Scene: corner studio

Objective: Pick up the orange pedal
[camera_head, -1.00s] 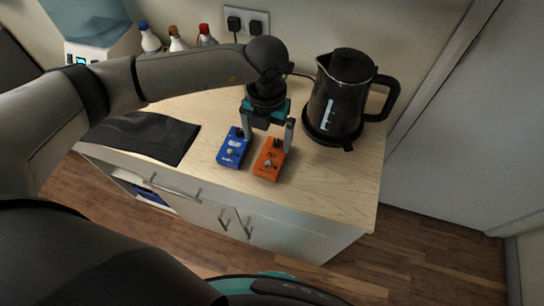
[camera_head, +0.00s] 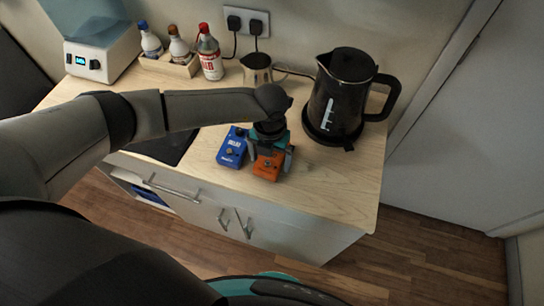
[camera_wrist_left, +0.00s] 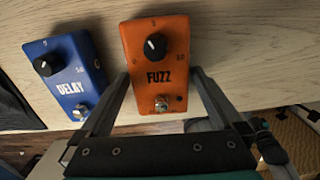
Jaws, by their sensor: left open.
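The orange pedal (camera_head: 268,168), marked FUZZ, lies on the wooden counter beside a blue pedal (camera_head: 232,148) marked DELAY. My left gripper (camera_head: 269,158) is over the orange pedal, pointing down, and hides part of it in the head view. In the left wrist view the orange pedal (camera_wrist_left: 157,62) sits between the two open fingers (camera_wrist_left: 160,90), with its knob and footswitch showing. One finger reaches into the gap between it and the blue pedal (camera_wrist_left: 66,78). I cannot tell whether the fingers touch the orange pedal. My right gripper is not in view.
A black kettle (camera_head: 336,98) stands on the counter right of the pedals. A small pot (camera_head: 257,70), a red-capped bottle (camera_head: 210,58) and a rack with bottles (camera_head: 166,62) stand at the back. A dark cloth (camera_head: 165,148) lies left. The counter's front edge is close.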

